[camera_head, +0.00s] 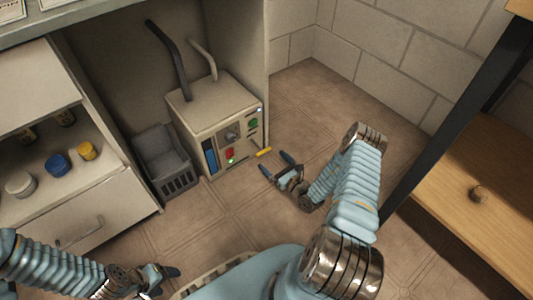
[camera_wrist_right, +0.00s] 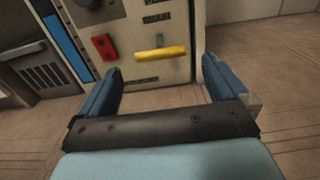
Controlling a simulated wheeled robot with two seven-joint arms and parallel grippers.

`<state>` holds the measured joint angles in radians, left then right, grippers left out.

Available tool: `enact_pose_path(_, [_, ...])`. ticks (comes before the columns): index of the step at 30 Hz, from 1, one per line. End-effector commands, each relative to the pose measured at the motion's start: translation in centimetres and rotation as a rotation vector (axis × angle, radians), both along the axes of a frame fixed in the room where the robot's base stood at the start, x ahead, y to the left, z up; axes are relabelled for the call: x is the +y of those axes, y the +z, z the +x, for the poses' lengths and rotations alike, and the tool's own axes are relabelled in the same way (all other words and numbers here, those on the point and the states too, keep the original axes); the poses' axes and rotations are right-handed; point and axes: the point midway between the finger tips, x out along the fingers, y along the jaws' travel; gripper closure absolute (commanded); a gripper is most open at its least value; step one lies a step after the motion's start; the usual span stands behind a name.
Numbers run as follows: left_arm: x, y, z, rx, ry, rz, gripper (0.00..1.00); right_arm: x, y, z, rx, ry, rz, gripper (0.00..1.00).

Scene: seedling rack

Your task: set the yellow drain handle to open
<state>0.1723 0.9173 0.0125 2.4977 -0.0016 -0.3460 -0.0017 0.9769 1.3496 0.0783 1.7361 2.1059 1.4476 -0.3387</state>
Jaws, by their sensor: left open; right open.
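The yellow drain handle (camera_head: 264,152) sticks out low on the front of a beige box-shaped unit (camera_head: 209,108) on the floor. In the right wrist view the handle (camera_wrist_right: 160,52) lies about level, pointing right, ahead of and between my fingers. My right gripper (camera_head: 277,162) is open and empty, close to the handle but apart from it. Its two blue fingers also show in the right wrist view (camera_wrist_right: 160,85). My left gripper (camera_head: 172,280) is at the lower left, well away from the unit, with nothing seen in it.
A grey basket (camera_head: 164,163) stands left of the unit. A wooden shelf (camera_head: 480,205) with a black post is at right. The floor in front is clear.

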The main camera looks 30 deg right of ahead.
Motion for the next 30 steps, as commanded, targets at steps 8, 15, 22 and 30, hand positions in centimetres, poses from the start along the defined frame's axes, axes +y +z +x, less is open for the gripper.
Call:
enact_pose_path(8, [0.0,0.9,0.0,0.002,-0.002,0.000,0.32,-0.5,0.0,-5.8,0.002,-0.002,0.001,0.00])
enact_pose_path(15, [0.0,1.0,-0.1,0.002,-0.002,0.000,0.32,-0.6,0.0,-7.4,0.000,0.000,0.000,0.00])
enact_pose_path(22, [0.0,1.0,-0.1,0.002,-0.002,0.000,0.32,-0.6,0.0,-7.4,0.000,0.000,0.000,0.00])
enact_pose_path(30, [0.0,1.0,0.0,0.002,-0.002,0.000,0.32,-0.5,0.0,-7.3,0.001,0.003,0.000,0.00])
